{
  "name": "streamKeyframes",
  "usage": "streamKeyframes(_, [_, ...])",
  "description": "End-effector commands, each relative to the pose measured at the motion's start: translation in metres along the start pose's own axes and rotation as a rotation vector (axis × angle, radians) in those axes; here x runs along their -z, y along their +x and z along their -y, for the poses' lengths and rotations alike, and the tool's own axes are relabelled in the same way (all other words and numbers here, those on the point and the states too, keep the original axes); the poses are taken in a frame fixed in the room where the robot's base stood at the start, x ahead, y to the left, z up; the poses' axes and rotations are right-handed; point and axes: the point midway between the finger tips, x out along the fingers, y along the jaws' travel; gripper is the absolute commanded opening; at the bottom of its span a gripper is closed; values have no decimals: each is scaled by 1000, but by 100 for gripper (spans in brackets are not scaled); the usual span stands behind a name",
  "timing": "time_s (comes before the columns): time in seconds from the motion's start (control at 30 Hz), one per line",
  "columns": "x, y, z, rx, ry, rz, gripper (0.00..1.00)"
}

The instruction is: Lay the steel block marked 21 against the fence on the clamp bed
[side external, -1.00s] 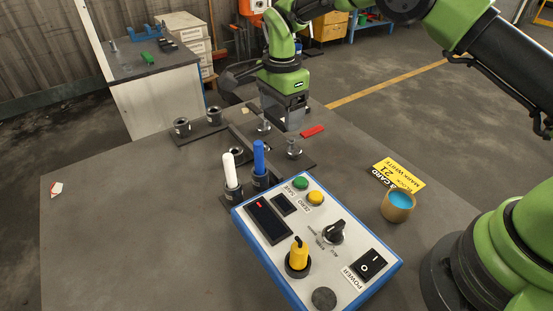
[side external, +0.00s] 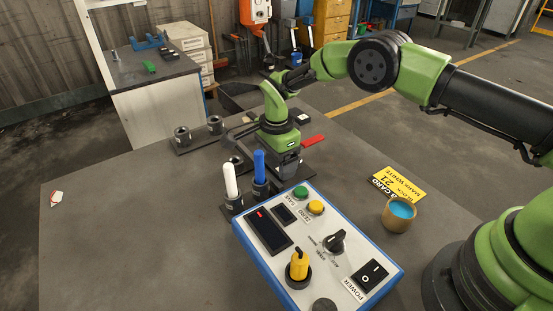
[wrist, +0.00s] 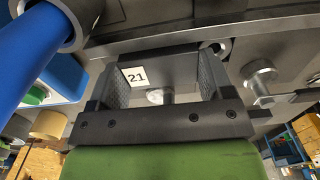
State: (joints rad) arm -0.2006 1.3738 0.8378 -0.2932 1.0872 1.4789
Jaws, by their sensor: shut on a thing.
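The steel block (wrist: 185,68) has a white label reading 21 and sits between the two fingers of my gripper (wrist: 163,78) in the wrist view. My gripper is shut on it. In the side view my gripper (side external: 286,167) is low over the clamp bed, just behind the blue marker, and the block cannot be made out there. A long dark bar (wrist: 225,30), which looks like the fence, crosses the top of the wrist view beyond the block. I cannot tell whether block and bar touch. A round metal clamp post (wrist: 260,76) stands right of the fingers.
A white marker (side external: 229,180) and a blue marker (side external: 259,167) stand in holders close to my gripper. The control box (side external: 310,245) is in front. A red piece (side external: 313,140), a yellow card (side external: 399,182) and a cup (side external: 398,214) lie right.

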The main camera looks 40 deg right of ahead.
Motion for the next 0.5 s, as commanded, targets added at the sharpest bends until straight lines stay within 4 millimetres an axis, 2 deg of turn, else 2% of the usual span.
streamKeyframes(0.13, [0,2,0,1,0,0,37])
streamKeyframes(0.17, [0,3,0,-1,0,0,76])
streamKeyframes(0.27, [0,3,0,0,0,0,99])
streamKeyframes(0.5, [0,2,0,0,-1,0,100])
